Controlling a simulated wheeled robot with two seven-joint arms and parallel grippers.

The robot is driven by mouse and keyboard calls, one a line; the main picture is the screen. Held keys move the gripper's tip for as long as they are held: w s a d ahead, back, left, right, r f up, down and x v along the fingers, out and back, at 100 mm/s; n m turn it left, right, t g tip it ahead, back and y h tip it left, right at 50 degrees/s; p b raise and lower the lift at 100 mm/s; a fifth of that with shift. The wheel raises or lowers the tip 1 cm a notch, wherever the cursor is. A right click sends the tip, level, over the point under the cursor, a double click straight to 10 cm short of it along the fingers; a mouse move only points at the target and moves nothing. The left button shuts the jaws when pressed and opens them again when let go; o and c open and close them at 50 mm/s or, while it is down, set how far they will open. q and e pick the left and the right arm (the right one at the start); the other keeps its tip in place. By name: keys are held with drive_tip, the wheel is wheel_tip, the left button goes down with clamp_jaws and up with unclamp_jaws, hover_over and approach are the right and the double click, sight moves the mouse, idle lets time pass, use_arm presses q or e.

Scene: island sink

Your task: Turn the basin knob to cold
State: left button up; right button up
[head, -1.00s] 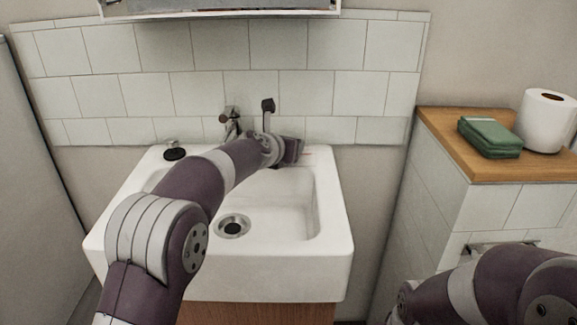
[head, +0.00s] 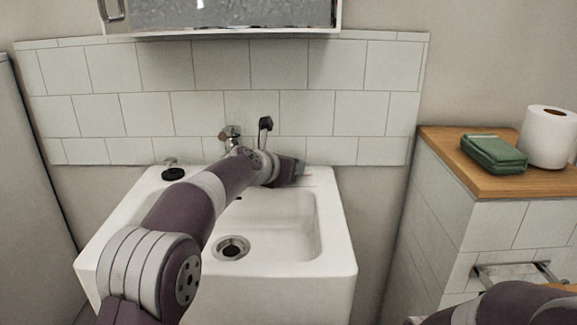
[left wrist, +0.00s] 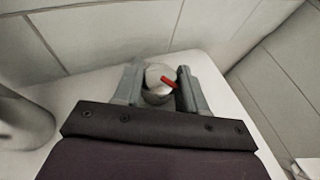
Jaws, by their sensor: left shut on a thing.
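My left arm reaches across the white basin (head: 318,225) to its back right corner. There my left gripper (head: 298,172) sits low over the rim, and the knob it holds is hidden in the head view. In the left wrist view the basin knob (left wrist: 157,78), round and pale with a red mark, sits between the two grey fingers of the left gripper (left wrist: 160,84), which are shut on it. A second knob (head: 172,171) with a dark base is on the basin's back left corner. My right arm shows at the bottom right, its gripper out of view.
The faucet (head: 231,134) stands at the back of the basin, left of my gripper. A tiled wall (head: 195,110) is close behind.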

use_arm(q)
drive_tip(key=shift+r, duration=0.4)
drive_tip(key=o, duration=1)
drive_tip(key=shift+w+d+f, duration=0.1)
drive_tip(key=shift+w, duration=0.05)
drive_tip(key=shift+f, duration=0.15)
drive_tip(key=v, duration=1.2)
drive_tip(key=shift+s+a, duration=0.25)
